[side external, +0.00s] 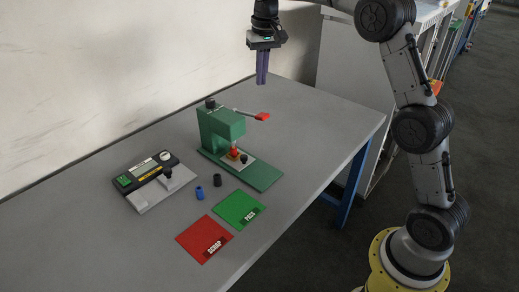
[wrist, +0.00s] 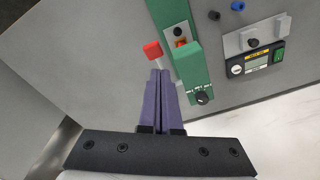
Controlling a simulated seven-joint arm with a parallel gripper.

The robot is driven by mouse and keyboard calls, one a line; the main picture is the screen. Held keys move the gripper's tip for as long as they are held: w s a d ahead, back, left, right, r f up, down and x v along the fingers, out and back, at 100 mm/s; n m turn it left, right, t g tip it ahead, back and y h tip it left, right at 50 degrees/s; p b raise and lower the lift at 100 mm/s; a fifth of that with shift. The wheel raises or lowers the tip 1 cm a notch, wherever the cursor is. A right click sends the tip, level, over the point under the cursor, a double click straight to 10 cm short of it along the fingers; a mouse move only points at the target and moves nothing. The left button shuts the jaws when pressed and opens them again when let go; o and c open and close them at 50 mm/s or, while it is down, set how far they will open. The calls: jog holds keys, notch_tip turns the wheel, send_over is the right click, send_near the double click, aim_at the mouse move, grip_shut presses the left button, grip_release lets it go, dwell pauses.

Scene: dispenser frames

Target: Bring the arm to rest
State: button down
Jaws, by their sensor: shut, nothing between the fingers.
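My gripper (side external: 262,80) hangs pointing down, high above the far part of the grey table, behind the green press. Its purple fingers are together and empty; they also show closed in the wrist view (wrist: 160,76). The rest of my arm reaches up from the right and over the table edge.
A green press (side external: 222,125) with a red-tipped lever (side external: 262,116) stands on the grey table (side external: 120,240). A measuring device (side external: 148,180), a blue cylinder (side external: 199,193), a black cylinder (side external: 217,180), a red SCRAP mat (side external: 196,239) and a green PASS mat (side external: 236,207) lie nearer. A wall runs behind.

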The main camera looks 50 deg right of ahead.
jog(key=s+a+r+n+t, duration=0.1)
jog(key=s+a+r, duration=0.2)
jog(key=s, duration=0.4)
jog(key=s+a+r+t, duration=0.1)
jog(key=s+a+r, duration=0.1)
jog(key=s+r, duration=0.35)
jog(key=s+a+r+n+t, duration=0.1)
jog(key=s+a+r, duration=0.15)
jog(key=s, duration=0.55)
jog(key=s+a+f+n+t, duration=0.1)
jog(key=s+a+f+n, duration=0.1)
jog(key=s+f, duration=1.1)
jog(key=shift+s+f+n+t, duration=0.2)
jog(key=shift+s+n+t, duration=0.1)
jog(key=shift+s+n, duration=0.45)
